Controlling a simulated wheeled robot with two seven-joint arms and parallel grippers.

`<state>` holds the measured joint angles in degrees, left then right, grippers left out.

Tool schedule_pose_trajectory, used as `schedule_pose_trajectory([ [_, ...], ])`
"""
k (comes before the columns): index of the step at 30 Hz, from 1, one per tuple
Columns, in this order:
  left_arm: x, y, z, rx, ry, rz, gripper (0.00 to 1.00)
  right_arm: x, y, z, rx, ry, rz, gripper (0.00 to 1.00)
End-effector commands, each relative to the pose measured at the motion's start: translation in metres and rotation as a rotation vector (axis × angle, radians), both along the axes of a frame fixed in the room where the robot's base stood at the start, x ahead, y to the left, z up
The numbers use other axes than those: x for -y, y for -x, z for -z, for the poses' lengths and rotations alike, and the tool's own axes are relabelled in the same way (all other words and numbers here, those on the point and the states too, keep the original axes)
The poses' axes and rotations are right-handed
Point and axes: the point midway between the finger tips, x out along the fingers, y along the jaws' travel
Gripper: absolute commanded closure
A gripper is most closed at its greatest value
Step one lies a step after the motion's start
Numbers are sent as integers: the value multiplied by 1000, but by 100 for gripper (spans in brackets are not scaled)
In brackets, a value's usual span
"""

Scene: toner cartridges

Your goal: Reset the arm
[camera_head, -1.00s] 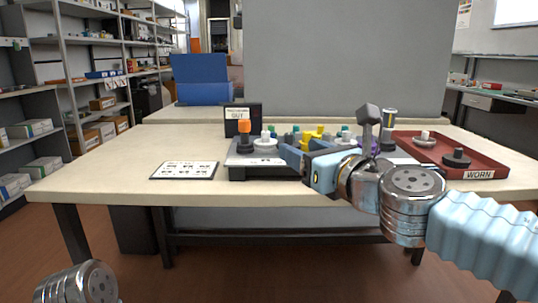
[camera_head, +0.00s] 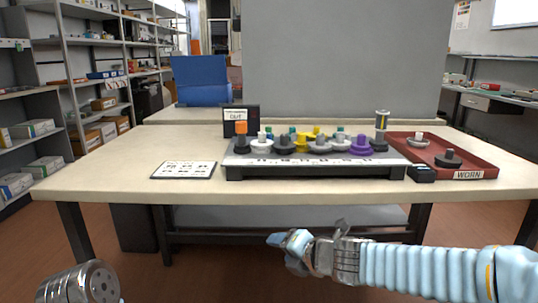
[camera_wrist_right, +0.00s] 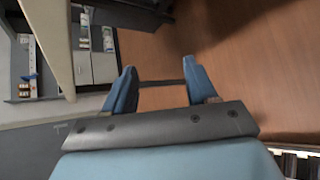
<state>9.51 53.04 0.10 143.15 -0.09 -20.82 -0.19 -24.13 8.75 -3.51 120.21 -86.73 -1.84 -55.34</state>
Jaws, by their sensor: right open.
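My right gripper (camera_head: 274,240) is in front of the table, below the level of its top, with its arm coming in from the right. In the right wrist view its two blue fingers (camera_wrist_right: 160,88) stand apart with nothing between them, and floor shows past them. On the left, a round metal part of my left arm shows at the bottom edge; the left gripper itself is out of view.
The table (camera_head: 110,170) holds a rack (camera_head: 315,171) of several coloured cartridges, a label card (camera_head: 184,170), a small dark sign box (camera_head: 241,118) and a red tray (camera_head: 490,162) marked WORN with two cartridges. The floor before the table is clear.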

Motion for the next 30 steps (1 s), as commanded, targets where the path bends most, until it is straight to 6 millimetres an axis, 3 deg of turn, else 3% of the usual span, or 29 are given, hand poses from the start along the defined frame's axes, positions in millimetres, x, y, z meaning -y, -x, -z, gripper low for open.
schedule_pose_trajectory([
  [1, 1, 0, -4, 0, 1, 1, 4, 2, 1, 41, -155, -85, 72, 43],
  [5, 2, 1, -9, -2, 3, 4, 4, 13, 23, 152, -621, -392, 390, 43],
  [9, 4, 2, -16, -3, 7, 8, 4, 33, 72, 263, -1092, -742, 915, 43],
  [12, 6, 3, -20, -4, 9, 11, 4, 50, 120, 326, -1329, -958, 1360, 43],
  [15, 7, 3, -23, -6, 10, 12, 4, 64, 167, 368, -1446, -1111, 1775, 43],
  [18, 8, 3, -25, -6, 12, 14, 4, 73, 203, 393, -1475, -1201, 2084, 43],
  [21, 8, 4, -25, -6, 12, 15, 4, 78, 223, 404, -1464, -1246, 2259, 43],
  [30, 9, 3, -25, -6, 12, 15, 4, 80, 230, 408, -1455, -1261, 2319, 43],
])
